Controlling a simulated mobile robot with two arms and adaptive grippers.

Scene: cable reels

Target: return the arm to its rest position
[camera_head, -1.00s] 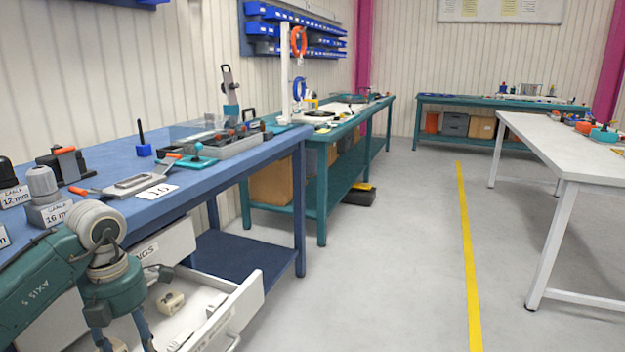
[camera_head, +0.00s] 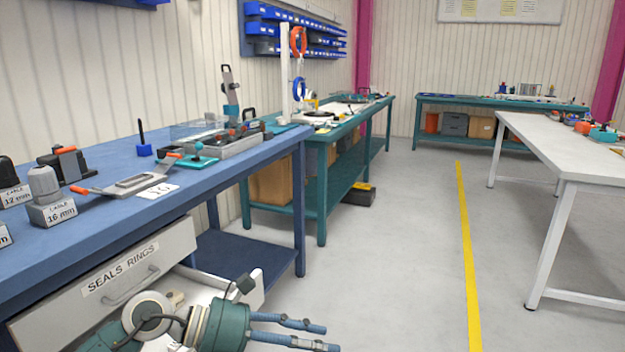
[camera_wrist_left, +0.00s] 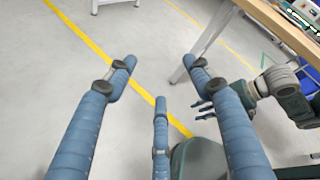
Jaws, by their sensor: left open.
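My left gripper (camera_head: 328,338) is low at the bottom of the head view, in front of the blue workbench (camera_head: 105,225), its blue fingers pointing right over the floor. In the left wrist view the left gripper (camera_wrist_left: 160,64) is open and empty, its fingers well apart above bare floor. My right gripper (camera_wrist_left: 204,106) shows small at the right of that view, its arm coming in from the right edge. I cannot tell whether it is open or shut. It is not in the head view.
The open drawer (camera_head: 250,289) labelled "SEALS RINGS" is right behind the left wrist, partly hidden by it. Cable blocks, including a 16 mm one (camera_head: 46,190), stand on the bench. The floor (camera_head: 395,250) is clear to the white table (camera_head: 565,150).

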